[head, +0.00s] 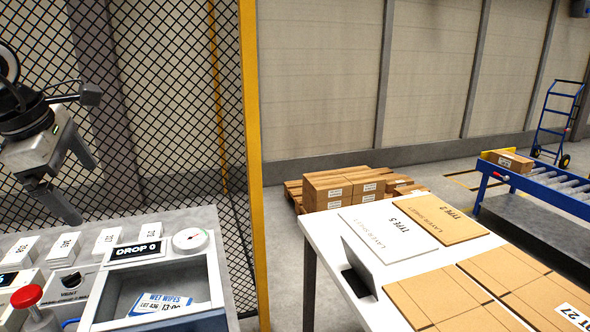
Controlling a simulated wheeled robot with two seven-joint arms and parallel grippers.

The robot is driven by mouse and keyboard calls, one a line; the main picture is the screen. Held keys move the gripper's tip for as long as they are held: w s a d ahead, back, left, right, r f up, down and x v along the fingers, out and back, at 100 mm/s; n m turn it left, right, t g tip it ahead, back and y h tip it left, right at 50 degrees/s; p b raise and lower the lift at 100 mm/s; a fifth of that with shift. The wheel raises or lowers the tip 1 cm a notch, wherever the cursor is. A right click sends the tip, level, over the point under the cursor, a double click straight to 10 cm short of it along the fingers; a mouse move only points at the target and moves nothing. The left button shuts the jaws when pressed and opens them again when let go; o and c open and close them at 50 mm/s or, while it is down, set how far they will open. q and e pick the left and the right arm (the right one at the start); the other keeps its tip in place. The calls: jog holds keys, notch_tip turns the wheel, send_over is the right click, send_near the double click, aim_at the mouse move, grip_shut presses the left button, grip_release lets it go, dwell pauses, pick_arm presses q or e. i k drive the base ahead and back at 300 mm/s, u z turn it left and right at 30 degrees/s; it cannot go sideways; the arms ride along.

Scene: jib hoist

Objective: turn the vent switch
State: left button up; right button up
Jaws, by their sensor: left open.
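A control panel (225,262) stands at the lower left. A black rotary knob (71,281) sits on a grey box on it. I cannot read a vent label there, so I cannot tell whether this is the vent switch. My left gripper (84,190) is above the panel, in front of the mesh fence, pointing down and right. Its jaws are open and empty, apart from the knob. My right gripper is out of view.
A red push button (27,296), a round gauge (190,240) and a tray (110,290) holding a wet wipes packet (160,304) are near the knob. A mesh fence (165,110) stands behind. A white table (335,268) with cardboard sheets is at right.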

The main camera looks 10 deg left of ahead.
aim_at(71, 281)
jog(key=k, duration=1)
